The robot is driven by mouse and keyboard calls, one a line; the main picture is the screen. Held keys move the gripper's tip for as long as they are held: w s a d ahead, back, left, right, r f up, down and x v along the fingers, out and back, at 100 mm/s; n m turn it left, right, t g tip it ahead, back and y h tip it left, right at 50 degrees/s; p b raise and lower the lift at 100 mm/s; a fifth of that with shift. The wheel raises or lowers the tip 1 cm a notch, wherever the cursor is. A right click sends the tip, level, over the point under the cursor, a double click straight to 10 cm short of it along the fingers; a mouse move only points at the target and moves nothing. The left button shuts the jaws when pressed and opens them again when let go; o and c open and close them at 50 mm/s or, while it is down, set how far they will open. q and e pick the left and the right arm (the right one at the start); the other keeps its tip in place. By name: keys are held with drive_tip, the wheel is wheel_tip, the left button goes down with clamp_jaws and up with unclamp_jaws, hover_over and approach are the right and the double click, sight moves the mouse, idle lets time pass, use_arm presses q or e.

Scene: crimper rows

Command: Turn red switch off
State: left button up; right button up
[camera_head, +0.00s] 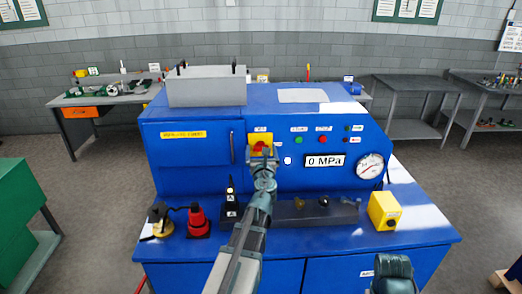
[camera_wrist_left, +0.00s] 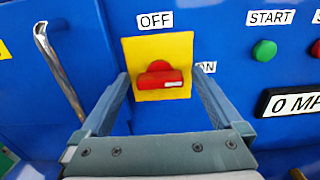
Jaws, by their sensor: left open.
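The red switch (camera_head: 259,146) is a rotary knob on a yellow plate (camera_head: 267,136) on the blue machine's front panel. In the left wrist view the red switch (camera_wrist_left: 160,76) lies horizontal, with a white mark at its right end toward the partly hidden ON label (camera_wrist_left: 207,67). The OFF label (camera_wrist_left: 155,20) is above the plate. My left gripper (camera_head: 263,156) is in front of the switch; in the wrist view its open fingers (camera_wrist_left: 161,84) stand on either side of the knob, with visible gaps. Contact with the panel cannot be told.
Right of the switch are a green START button (camera_head: 297,142), a red button (camera_head: 322,140), a 0 MPa display (camera_head: 325,161) and a round gauge (camera_head: 370,166). A metal handle (camera_wrist_left: 58,68) is to the left. A yellow box (camera_head: 384,211) and tools stand on the ledge below.

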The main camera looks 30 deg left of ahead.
use_arm(q)
drive_tip(key=c, duration=1.4)
drive_tip(key=shift+n, duration=0.3)
drive_tip(key=n, duration=0.8)
drive_tip(key=shift+s+a, duration=0.1)
drive_tip(key=n, duration=0.5)
drive_tip(key=shift+f, duration=0.1)
drive_tip(key=shift+f+n, duration=0.1)
drive_tip(key=shift+n, duration=2)
